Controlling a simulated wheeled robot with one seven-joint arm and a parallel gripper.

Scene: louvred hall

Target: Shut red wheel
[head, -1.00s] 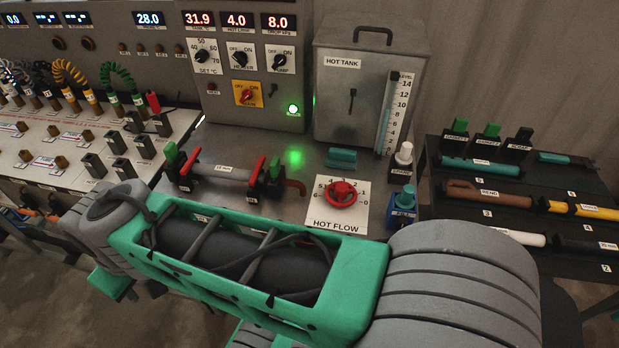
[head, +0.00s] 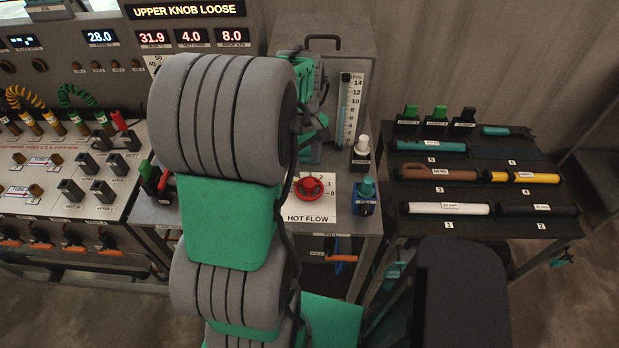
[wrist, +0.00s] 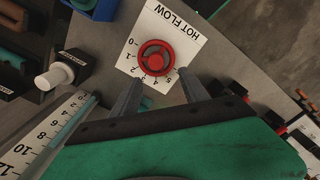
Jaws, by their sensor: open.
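The red wheel (head: 309,188) sits on the white HOT FLOW plate (head: 310,217) on the bench, partly beside my raised arm in the head view. In the wrist view the red wheel (wrist: 155,58) lies on its plate (wrist: 190,48), with numbers around its rim. My gripper (wrist: 158,85) is open, its two dark fingers pointing toward the wheel with their tips on either side of its near edge. The fingers hold nothing, and I cannot tell how high they are above the plate. In the head view my arm hides the fingertips.
A level gauge (head: 348,110) rises behind. A dark rack (head: 480,228) with labelled tubes is at right. A panel sign (head: 187,11) reads UPPER KNOB LOOSE.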

